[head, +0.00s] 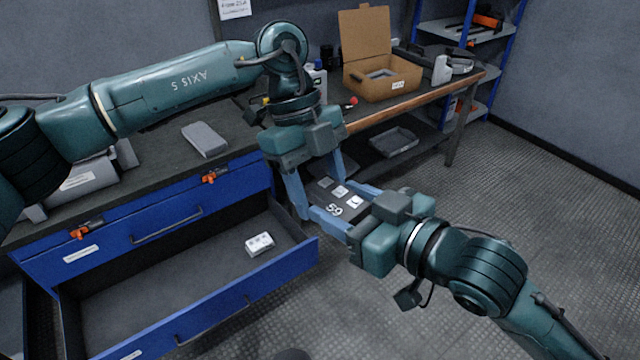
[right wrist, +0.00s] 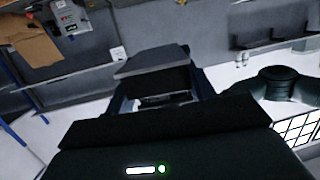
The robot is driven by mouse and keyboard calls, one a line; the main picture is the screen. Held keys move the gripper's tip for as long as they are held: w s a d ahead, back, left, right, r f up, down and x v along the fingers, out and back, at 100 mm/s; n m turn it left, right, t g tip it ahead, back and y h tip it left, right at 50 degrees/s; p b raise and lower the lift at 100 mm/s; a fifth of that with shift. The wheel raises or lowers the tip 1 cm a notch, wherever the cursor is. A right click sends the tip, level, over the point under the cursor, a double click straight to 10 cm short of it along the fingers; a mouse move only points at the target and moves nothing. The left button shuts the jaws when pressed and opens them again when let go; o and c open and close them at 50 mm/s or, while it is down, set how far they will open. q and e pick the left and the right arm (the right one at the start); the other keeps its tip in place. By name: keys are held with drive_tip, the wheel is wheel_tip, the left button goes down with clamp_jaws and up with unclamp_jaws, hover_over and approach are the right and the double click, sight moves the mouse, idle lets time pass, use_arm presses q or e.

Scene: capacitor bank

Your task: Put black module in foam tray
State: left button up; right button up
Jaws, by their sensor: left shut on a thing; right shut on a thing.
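The black module (head: 328,194) is a dark block with white labels and the number 59 on its face. In the right wrist view the module (right wrist: 152,62) shows as a dark grey block between the fingers. I cannot tell for sure which thing is the foam tray; a grey insert (head: 380,74) lies inside the open cardboard box.
The cardboard box (head: 398,82) stands on the wooden bench (head: 425,92). A grey tray (head: 393,142) lies on the lower shelf. The open blue drawer (head: 170,290) holds a small white block (head: 260,244). A grey case (head: 205,139) lies on the cabinet top. The floor at right is clear.

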use_arm(q)
drive_tip(key=shift+d, duration=0.15)
drive_tip(key=shift+c, duration=1.4)
use_arm(e)
drive_tip(key=shift+s+a, duration=0.2)
drive_tip(key=shift+s, duration=0.05)
use_arm(q)
drive_tip(key=shift+r, duration=0.15)
drive_tip(key=shift+c, duration=1)
use_arm(e)
drive_tip(key=o, duration=1.6)
drive_tip(key=shift+o, duration=0.2)
drive_tip(key=shift+w, duration=0.1)
drive_tip(key=shift+d, duration=0.1)
